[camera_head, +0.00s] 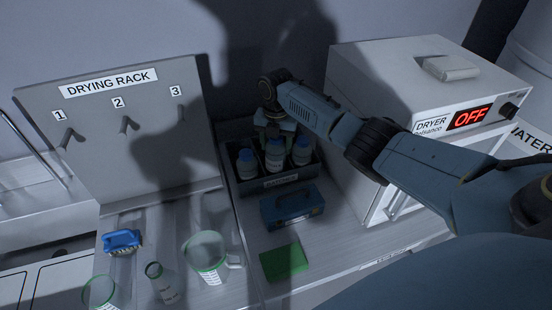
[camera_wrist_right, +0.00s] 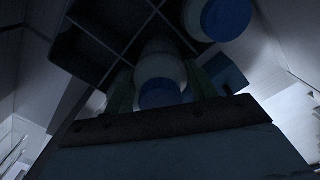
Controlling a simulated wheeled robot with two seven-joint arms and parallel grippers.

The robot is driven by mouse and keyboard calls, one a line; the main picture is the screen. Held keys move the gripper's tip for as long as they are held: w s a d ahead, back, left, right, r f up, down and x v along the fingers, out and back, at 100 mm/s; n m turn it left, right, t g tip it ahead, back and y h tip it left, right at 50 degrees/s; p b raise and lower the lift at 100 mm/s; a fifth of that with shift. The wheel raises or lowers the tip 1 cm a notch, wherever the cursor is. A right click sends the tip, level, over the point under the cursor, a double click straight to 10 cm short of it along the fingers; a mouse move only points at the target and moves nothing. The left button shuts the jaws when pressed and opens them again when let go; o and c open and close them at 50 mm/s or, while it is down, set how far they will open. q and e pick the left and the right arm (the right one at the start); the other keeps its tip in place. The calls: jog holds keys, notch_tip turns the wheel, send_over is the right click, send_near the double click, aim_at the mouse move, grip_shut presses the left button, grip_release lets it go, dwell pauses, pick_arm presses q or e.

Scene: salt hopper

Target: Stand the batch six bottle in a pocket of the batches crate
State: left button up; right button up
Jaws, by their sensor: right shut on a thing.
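The dark batches crate (camera_head: 282,181) stands on the counter beside the dryer, its front label too small to read. Three white bottles with blue caps show at it: a left bottle (camera_head: 246,165), a middle bottle (camera_head: 275,158) and a right bottle (camera_head: 301,152). My right gripper (camera_head: 276,129) points down over the crate's back part. In the wrist view its green fingers are shut on a blue-capped bottle (camera_wrist_right: 160,78), with crate dividers around it. Another bottle (camera_wrist_right: 222,18) shows at the upper right. No batch number is readable, and the held bottle's base is hidden. My left gripper is out of view.
The dryer (camera_head: 375,80) reads OFF and stands close right of the crate. A blue box (camera_head: 292,207) and a green pad (camera_head: 284,262) lie in front. A drying rack (camera_head: 120,130), blue brush (camera_head: 121,240), green-rimmed beaker (camera_head: 206,255) and flask (camera_head: 160,284) are left.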

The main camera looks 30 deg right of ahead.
notch_tip(320, 180, down, 3)
jog(key=b, duration=0.3)
jog(key=shift+f, duration=0.35)
jog(key=shift+r, duration=0.15)
jog(key=shift+f, duration=0.25)
jog(key=o, duration=1.2)
jog(key=shift+c, duration=0.2)
